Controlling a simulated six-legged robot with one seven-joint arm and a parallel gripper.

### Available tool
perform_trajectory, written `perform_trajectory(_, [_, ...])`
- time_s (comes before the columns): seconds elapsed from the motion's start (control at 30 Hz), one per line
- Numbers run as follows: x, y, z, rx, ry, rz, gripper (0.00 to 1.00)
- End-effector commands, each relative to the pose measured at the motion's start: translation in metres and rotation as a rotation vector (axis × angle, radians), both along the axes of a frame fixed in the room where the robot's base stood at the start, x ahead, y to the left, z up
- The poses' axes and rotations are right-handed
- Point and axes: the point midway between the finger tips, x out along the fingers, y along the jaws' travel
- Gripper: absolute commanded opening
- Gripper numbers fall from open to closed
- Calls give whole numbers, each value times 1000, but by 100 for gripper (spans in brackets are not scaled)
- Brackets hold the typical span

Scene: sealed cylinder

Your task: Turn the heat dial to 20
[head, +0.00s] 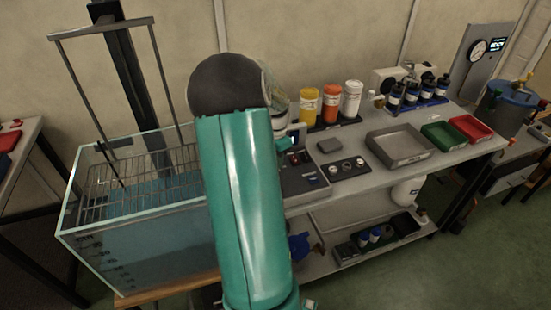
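A dark strip with several round knobs (347,167) lies on the bench, right of my arm. Beside it is a grey control box (303,177) with small red and blue parts, partly covered by my arm. I cannot tell which of these is the heat dial, and no number is readable. My teal arm rises through the middle of the view. What seems to be the end of my arm, my gripper (292,142), shows only as a small teal piece above the control box. Its fingers are hidden or too small to tell, and I see nothing held.
A glass water tank (140,250) with a wire rack stands left. Yellow (309,104), orange (331,103) and white (351,99) jars stand behind the knobs. A grey tray (400,146), green (441,134) and red (472,127) trays lie right. A round gauge (479,49) is at the back right.

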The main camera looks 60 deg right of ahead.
Motion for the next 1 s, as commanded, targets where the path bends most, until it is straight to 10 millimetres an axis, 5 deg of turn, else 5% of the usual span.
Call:
perform_trajectory(0.67, [1,0,1,-1,-2,-80,2])
perform_trajectory(0.7, [1,0,1,-1,-2,-80,27])
perform_trajectory(0.8, [1,0,0,-1,-2,-79,46])
perform_trajectory(1.0, [0,0,0,0,-1,-80,47])
